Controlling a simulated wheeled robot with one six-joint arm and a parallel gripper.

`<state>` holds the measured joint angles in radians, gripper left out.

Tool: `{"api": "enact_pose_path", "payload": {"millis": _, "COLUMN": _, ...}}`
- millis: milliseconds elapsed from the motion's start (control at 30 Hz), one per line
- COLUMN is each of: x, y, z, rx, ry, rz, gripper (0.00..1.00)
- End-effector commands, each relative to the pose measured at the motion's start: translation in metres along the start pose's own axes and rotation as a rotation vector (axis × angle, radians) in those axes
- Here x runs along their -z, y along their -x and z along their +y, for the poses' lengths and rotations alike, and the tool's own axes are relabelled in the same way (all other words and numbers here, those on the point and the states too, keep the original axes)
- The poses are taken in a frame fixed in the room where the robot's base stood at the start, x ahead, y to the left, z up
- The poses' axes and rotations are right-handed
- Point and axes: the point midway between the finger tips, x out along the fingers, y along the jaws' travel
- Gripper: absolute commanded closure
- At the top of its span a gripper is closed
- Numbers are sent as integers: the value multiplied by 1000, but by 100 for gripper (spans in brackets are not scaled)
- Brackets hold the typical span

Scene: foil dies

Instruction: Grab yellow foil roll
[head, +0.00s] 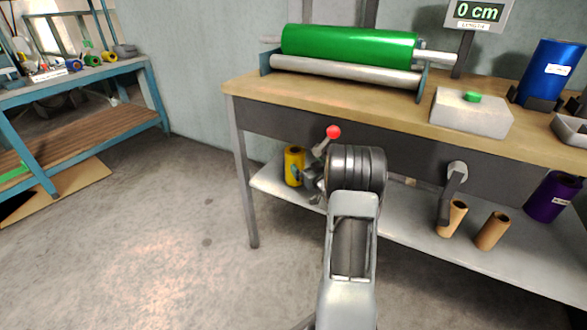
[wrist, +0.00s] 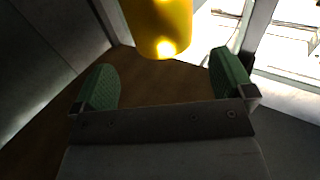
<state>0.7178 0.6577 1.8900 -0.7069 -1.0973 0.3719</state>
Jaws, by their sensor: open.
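The yellow foil roll (head: 293,166) stands upright on the lower shelf at its left end in the head view. In the wrist view the yellow foil roll (wrist: 160,25) is at the top middle, ahead of the fingertips, with its upper part cut off. My gripper (head: 313,183) is just right of the roll in the head view, partly hidden by my own arm. In the wrist view my gripper (wrist: 165,82) has its two green pads wide apart with nothing between them. The roll lies beyond the pads, roughly centred between them.
The workbench (head: 250,84) top is above the shelf (head: 400,232), and a red-knobbed lever (head: 333,132) is close to my gripper. A green roll (head: 350,46) lies on top. A crank (head: 453,190), cardboard tubes (head: 492,231) and a purple roll (head: 552,196) are to the right. Floor is clear at left.

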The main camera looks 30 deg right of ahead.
Motion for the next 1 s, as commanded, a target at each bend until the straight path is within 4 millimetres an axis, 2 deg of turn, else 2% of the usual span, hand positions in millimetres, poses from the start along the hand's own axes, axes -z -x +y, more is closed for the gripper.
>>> {"api": "enact_pose_path", "payload": {"millis": 133, "x": -2, "y": -19, "z": -1, "rx": 2, "ry": 1, "rz": 0, "gripper": 0}}
{"api": "enact_pose_path", "payload": {"millis": 367, "x": -2, "y": -32, "z": -3, "rx": 5, "ry": 0, "rz": -1, "gripper": 0}}
{"api": "enact_pose_path", "payload": {"millis": 700, "x": -2, "y": -73, "z": -5, "rx": 6, "ry": 1, "rz": 0, "gripper": 0}}
{"api": "enact_pose_path", "payload": {"millis": 1000, "x": 0, "y": -80, "z": -5, "rx": 5, "ry": 0, "rz": -1, "gripper": 0}}
